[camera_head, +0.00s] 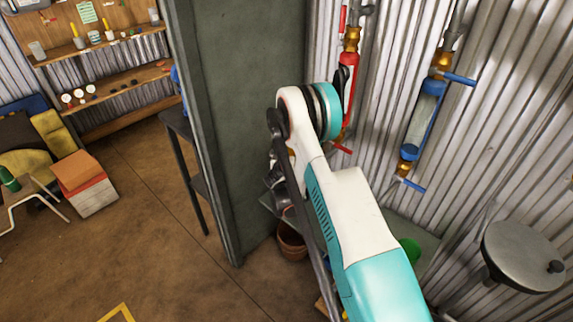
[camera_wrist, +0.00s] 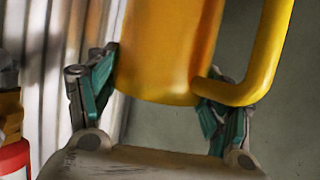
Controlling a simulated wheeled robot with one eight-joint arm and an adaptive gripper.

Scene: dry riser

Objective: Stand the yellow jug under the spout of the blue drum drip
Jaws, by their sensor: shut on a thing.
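The yellow jug (camera_wrist: 165,50), with a thick yellow handle (camera_wrist: 262,70), fills the upper middle of the wrist view. My gripper (camera_wrist: 158,85) is shut on it, with a teal-padded finger at each side. In the head view my arm hides the gripper, and I cannot make out the jug. The blue drum drip (camera_head: 425,115) hangs on the corrugated wall at the right, with brass ends and blue levers above and below. Its lower end (camera_head: 402,170) is clear of my arm. The jug is not seen under it.
A red drum drip (camera_head: 347,85) hangs left of the blue one, close behind my arm; a red body (camera_wrist: 12,160) shows in the wrist view. A grey-green panel (camera_head: 235,110) stands left of my arm. A round grey disc (camera_head: 523,257) is at the lower right.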

